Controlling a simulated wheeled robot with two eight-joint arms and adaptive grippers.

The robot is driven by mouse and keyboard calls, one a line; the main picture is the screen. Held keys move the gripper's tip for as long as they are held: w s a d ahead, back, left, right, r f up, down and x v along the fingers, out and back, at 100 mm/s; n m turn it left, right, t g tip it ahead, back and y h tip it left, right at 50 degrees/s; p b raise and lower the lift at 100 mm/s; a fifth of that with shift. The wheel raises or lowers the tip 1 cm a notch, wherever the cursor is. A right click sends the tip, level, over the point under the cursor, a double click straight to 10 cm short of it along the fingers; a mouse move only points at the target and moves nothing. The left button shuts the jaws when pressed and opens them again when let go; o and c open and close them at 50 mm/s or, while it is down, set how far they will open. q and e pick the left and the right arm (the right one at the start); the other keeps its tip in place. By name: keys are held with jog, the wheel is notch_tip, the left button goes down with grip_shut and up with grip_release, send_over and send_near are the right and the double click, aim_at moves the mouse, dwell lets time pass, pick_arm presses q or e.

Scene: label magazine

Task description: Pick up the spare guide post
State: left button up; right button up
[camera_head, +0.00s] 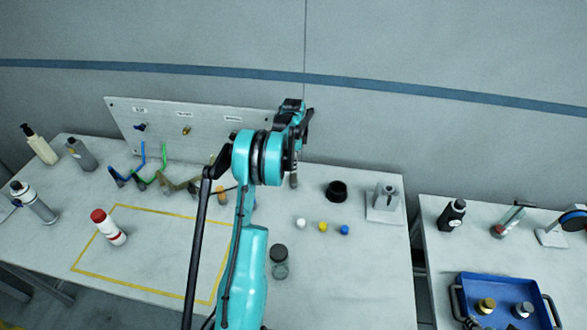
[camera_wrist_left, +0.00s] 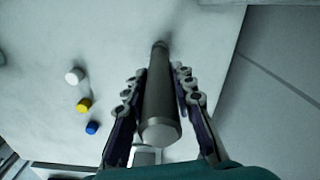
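The spare guide post seems to be the dark grey cylinder (camera_wrist_left: 162,95) in the left wrist view, its lighter end face towards the camera. In the head view a short grey piece of it (camera_head: 293,180) shows below my left wrist; the rest is hidden by my arm. My left gripper (camera_wrist_left: 160,73) has one finger on each side of the post, with a narrow gap seeming to show on both sides. I cannot tell whether the post's far end touches the table. My right gripper is not in view.
White, yellow (camera_head: 322,227) and blue caps stand on the table (camera_head: 370,280) in front of the post. A black ring (camera_head: 336,191) is to its right, a jar (camera_head: 279,269) nearer. A labelled panel (camera_head: 205,145) stands behind left. A blue tray (camera_head: 500,285) is on the right table.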

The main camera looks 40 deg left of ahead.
pick_arm(q)
grip_shut()
jog(key=shift+r, duration=0.1)
